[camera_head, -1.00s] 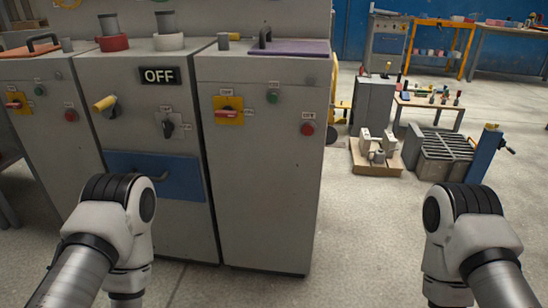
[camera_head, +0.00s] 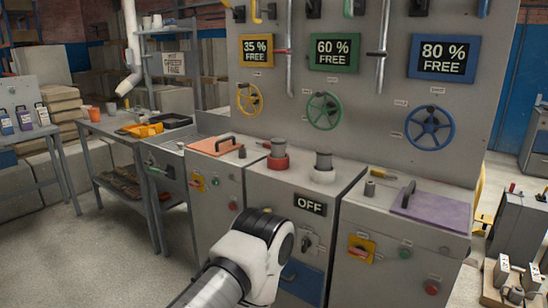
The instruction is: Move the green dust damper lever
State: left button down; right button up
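A green handle (camera_head: 348,7) shows at the top edge of the panel, above the 60 % FREE sign (camera_head: 335,52). It is cut off by the frame, and I cannot tell whether it is the damper lever. A green handwheel (camera_head: 323,111) sits below that sign. My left arm comes up from the bottom, with its joint in front of the cabinets. Neither of my grippers is in view.
A yellow handwheel (camera_head: 249,99) and a blue handwheel (camera_head: 430,128) flank the green one. Cabinets with an orange lid (camera_head: 216,146), an OFF sign (camera_head: 310,204) and a purple lid (camera_head: 432,207) stand below. The floor (camera_head: 90,250) at the left is clear.

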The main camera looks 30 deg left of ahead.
aim_at(150, 170)
jog(key=u, duration=1.75)
jog(key=i+z, duration=0.1)
jog(key=z, duration=0.3)
